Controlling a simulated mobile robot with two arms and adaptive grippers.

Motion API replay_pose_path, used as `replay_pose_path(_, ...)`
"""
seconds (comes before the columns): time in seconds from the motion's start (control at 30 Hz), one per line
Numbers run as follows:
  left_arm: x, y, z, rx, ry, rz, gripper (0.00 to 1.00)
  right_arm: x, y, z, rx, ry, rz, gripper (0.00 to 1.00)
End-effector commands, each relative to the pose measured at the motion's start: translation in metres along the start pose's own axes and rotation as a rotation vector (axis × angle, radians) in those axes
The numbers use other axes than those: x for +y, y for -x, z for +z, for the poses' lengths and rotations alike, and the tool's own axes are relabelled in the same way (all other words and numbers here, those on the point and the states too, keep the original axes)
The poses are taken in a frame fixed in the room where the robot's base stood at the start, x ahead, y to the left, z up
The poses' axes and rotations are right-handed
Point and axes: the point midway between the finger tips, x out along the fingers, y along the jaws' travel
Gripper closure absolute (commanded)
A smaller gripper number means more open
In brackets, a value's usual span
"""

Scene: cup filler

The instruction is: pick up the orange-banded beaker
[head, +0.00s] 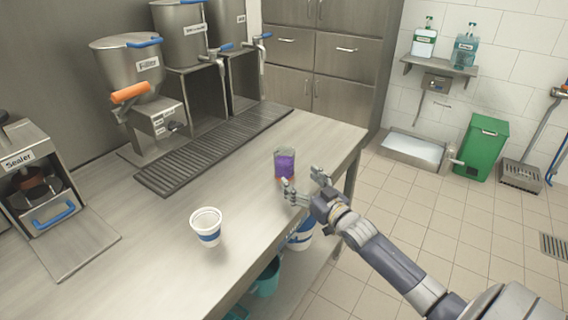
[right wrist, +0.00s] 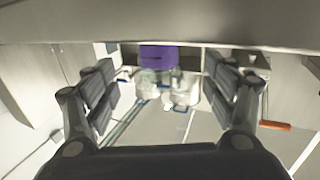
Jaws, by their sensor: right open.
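A small clear beaker with a purple band or contents (head: 285,165) stands upright near the front edge of the steel counter; I see no clear orange band on it. My right gripper (head: 303,186) is open and empty just in front of and to the right of this beaker. In the right wrist view, the purple part (right wrist: 172,57) shows ahead, between the two spread fingers (right wrist: 168,100), not clasped. A white cup with a blue band (head: 207,228) stands upright on the counter, left and nearer. My left gripper is not in view.
The steel counter (head: 150,232) holds a sealer (head: 28,172) at left and a filler hopper with an orange handle (head: 130,93) behind. A dark drip grate (head: 215,150) runs along the counter. Counter between cup and beaker is clear. A green bin (head: 481,148) stands on the floor.

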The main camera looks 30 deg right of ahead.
Motion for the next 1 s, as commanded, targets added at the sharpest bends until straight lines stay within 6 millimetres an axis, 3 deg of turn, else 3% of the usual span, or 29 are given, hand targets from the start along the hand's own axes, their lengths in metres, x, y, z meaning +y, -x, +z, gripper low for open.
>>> replay_pose_path(0.33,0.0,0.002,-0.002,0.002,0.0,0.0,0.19,0.001,-0.022,-0.001,0.0,0.001,0.0,0.23)
replay_pose_path(0.7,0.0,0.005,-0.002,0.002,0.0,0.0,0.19,0.002,-0.063,0.002,0.0,0.001,0.0,0.23)
replay_pose_path(1.0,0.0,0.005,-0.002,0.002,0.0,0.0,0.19,0.002,-0.067,0.002,-0.001,0.001,0.0,0.23)
